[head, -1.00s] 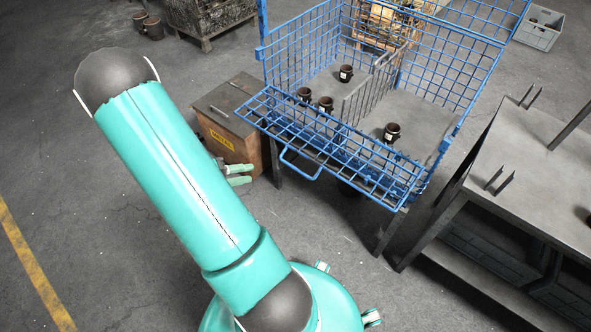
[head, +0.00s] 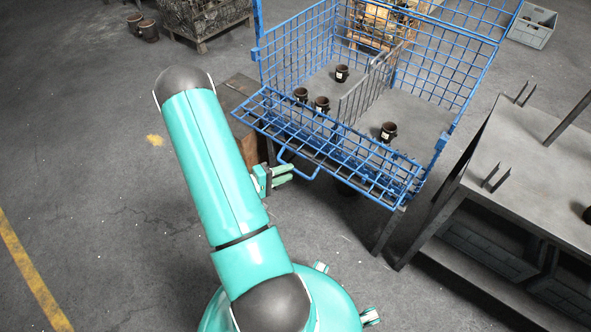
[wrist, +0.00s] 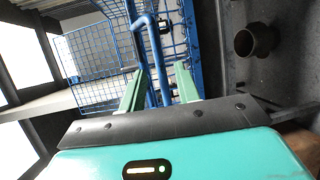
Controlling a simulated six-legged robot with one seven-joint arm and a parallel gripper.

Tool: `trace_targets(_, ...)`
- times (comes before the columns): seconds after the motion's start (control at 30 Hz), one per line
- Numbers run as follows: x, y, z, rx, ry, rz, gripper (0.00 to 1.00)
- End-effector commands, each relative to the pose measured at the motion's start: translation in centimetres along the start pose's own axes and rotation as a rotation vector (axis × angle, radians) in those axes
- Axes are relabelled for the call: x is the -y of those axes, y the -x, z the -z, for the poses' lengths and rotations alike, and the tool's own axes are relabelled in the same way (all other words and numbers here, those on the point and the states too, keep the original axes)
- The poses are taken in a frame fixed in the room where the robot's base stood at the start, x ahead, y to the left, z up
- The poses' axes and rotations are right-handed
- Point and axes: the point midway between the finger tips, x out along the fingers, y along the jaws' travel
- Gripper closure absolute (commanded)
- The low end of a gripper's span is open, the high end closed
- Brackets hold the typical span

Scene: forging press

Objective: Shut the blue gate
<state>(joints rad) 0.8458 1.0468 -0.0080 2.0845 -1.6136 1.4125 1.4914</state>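The blue gate (head: 318,143) is the mesh front panel of a blue wire cage (head: 440,75). It is folded down and sticks out from the cage's front. Its handle (head: 299,170) is a blue loop on the gate's outer edge. My gripper (head: 290,173) is just left of the handle in the head view, fingers pointing toward it. In the wrist view my gripper (wrist: 158,76) has its two green fingers apart. A blue bar of the handle (wrist: 142,52) shows between and beyond them; I cannot tell whether they touch it.
Several dark pots, one a pot (head: 388,132), stand inside the cage around a mesh divider (head: 362,88). A brown box (head: 238,92) is partly hidden behind my arm. A grey metal table (head: 545,165) stands right of the cage.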

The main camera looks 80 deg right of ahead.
Motion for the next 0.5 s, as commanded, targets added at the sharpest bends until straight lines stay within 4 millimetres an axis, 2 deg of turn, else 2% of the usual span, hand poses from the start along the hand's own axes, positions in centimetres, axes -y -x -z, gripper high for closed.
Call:
trace_targets(0.03,0.0,-1.1,-0.1,0.005,-0.001,0.000,0.68)
trace_targets(0.2,0.0,-3.3,-0.1,0.003,0.000,0.000,0.68)
trace_targets(0.5,0.0,-4.1,0.0,0.001,0.000,0.000,0.68)
